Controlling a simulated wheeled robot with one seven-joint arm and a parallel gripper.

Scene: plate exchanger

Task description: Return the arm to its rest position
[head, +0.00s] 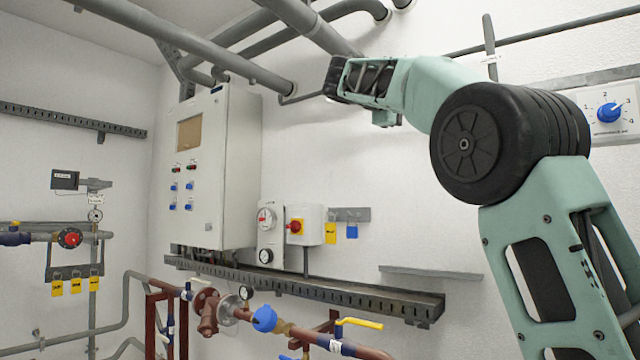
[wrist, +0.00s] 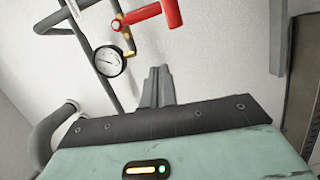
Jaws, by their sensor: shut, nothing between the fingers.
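My gripper (wrist: 157,80) shows in the wrist view as two grey fingers side by side, shut with nothing between them. It points toward a white wall and appears apart from the pipes and gauge. In the head view my green arm rises at the right, bends at a large black joint and reaches left in front of the wall. I cannot make out the fingers there.
A grey control cabinet (head: 225,160) hangs left of my arm, with overhead pipes (head: 300,20) close above. A blue rotary switch (head: 609,112) is at the right. The wrist view shows a round gauge (wrist: 109,61) and a red handle (wrist: 150,13).

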